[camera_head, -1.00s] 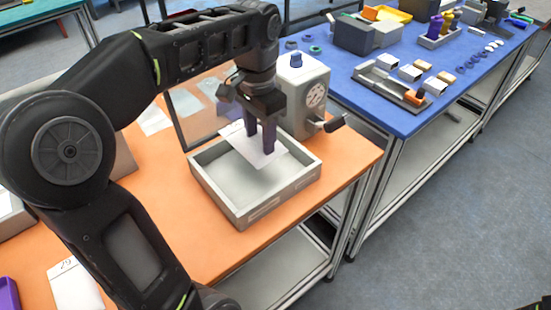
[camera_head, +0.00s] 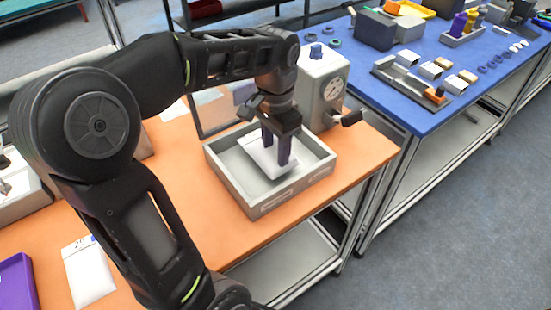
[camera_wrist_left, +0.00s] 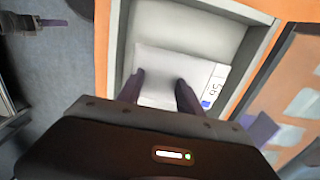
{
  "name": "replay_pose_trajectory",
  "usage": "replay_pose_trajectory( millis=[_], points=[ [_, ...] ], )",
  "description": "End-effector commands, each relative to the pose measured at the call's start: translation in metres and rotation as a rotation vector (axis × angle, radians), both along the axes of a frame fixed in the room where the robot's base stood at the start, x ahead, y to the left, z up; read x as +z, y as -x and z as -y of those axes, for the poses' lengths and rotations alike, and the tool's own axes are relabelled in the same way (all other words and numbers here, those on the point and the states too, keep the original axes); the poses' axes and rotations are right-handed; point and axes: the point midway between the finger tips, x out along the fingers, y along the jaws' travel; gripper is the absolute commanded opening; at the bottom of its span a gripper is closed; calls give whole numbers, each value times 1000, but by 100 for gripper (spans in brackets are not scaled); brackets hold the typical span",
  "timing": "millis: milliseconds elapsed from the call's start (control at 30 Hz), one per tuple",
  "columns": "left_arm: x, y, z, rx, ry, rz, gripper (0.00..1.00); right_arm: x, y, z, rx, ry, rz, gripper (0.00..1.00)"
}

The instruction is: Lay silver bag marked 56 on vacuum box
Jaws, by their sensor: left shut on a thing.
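The silver bag (camera_head: 256,152), pale and flat, is inside the grey open-topped vacuum box (camera_head: 262,206), tilted in the head view. Whether the bag touches the box floor is hard to tell. My right gripper is not in view.
A grey machine with a dial and side crank (camera_head: 326,88) stands close behind the box. Another marked bag (camera_head: 90,275) and a purple tray (camera_head: 16,282) lie at the front left of the orange table. A blue table (camera_head: 425,122) with small parts stands to the right.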

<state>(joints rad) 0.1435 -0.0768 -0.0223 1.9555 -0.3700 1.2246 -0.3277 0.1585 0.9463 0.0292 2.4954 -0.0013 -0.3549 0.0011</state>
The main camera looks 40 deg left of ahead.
Motion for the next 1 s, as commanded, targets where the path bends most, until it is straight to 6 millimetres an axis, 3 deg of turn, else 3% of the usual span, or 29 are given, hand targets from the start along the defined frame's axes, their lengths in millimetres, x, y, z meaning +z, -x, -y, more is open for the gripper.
replay_pose_trajectory(
  millis=[233, 500, 900, 933, 1000],
  points=[
    [-3, 0, 0, 0, 1, -1, 0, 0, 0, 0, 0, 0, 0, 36],
    [-35, 1, 0, 0, 1, -2, 0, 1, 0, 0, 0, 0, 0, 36],
    [-41, 0, 0, 0, 1, -1, 0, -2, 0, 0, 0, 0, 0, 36],
    [-41, 0, 0, 0, 1, -1, 44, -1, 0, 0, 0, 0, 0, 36],
    [-40, 0, 0, 0, 1, -1, 50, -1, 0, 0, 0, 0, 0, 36]
  ],
)
